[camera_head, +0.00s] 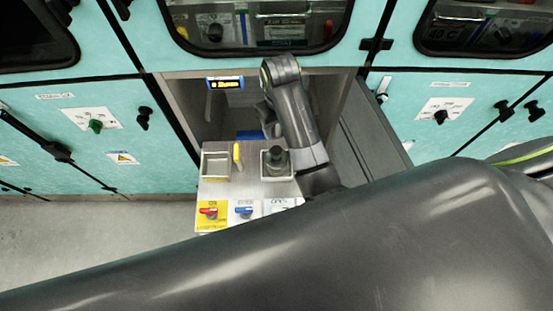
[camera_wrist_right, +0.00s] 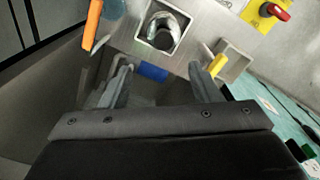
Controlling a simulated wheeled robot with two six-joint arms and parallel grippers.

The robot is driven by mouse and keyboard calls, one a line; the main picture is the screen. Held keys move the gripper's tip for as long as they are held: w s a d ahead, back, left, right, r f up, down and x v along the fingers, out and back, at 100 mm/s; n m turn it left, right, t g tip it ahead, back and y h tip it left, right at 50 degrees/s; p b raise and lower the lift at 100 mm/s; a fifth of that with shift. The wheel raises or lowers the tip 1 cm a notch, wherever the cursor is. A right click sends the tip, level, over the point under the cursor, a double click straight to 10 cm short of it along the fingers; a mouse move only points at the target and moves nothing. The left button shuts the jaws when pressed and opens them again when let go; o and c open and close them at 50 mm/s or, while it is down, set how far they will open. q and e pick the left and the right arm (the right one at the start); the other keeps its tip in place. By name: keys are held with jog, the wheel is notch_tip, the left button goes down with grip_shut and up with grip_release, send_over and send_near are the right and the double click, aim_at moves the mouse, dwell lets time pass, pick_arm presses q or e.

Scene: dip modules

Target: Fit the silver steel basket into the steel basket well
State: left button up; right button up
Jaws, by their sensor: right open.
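A steel counter module (camera_head: 248,188) has two square openings in its top. The left opening (camera_head: 215,163) looks empty, with a yellow handle (camera_head: 237,155) at its right edge. The right opening (camera_head: 277,172) holds a dark grey rounded piece (camera_head: 277,157). In the right wrist view it looks like a silver-grey cup (camera_wrist_right: 163,30). I cannot tell which piece is the silver basket or which opening is its well. My right gripper (camera_wrist_right: 160,75) is open and empty, behind the module's openings. My left gripper is out of view.
A blue bar (camera_wrist_right: 152,72) shows beyond my right fingers, and an orange bar (camera_wrist_right: 92,25) stands beside the module. Red (camera_head: 209,211) and blue (camera_head: 244,211) knobs line its front. Teal cabinets (camera_head: 80,125) flank the bay; grey panels (camera_head: 360,130) close its right side.

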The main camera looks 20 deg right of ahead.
aim_at(277, 150)
notch_tip(277, 150, down, 10)
jog(key=shift+w+a+f+p, duration=0.1)
jog(key=shift+a+f+p, duration=0.1)
jog(key=shift+f, duration=0.85)
jog(key=shift+w+a+f+p, duration=0.1)
jog(key=shift+a+f+p, duration=0.1)
jog(key=shift+f, duration=0.85)
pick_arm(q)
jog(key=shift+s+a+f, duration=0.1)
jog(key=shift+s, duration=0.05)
pick_arm(e)
jog(key=shift+f, duration=0.75)
grip_shut()
